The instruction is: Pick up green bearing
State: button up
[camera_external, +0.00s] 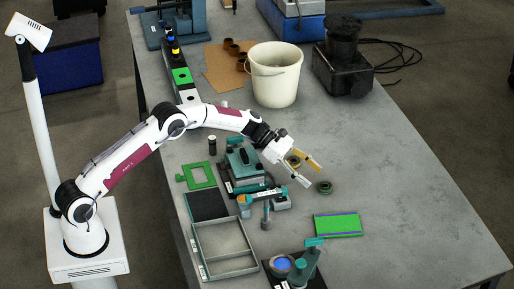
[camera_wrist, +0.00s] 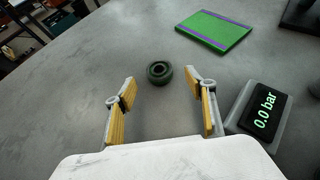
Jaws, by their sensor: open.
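The green bearing (camera_external: 324,187) is a small dark green ring lying on the grey table. In the wrist view the bearing (camera_wrist: 159,73) lies flat, just beyond the fingertips and roughly centred between them. My gripper (camera_external: 311,173) is open and empty above the table, up and left of the bearing in the external view. In the wrist view its two yellow-padded fingers (camera_wrist: 160,85) stand wide apart, and neither touches the bearing.
A green plate with purple edges (camera_external: 338,224) lies near the bearing. A gauge reading 0.0 bar (camera_wrist: 262,112) sits right of the fingers in the wrist view. A teal fixture (camera_external: 245,165), an empty grey tray (camera_external: 197,241) and a white bucket (camera_external: 275,85) stand around. The table's right side is clear.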

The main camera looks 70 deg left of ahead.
aim_at(325, 185)
jog(key=shift+w+d+f, duration=0.1)
dwell(0.3)
jog(key=shift+x, duration=2.55)
jog(key=shift+w, duration=0.1)
jog(key=c, duration=1.3)
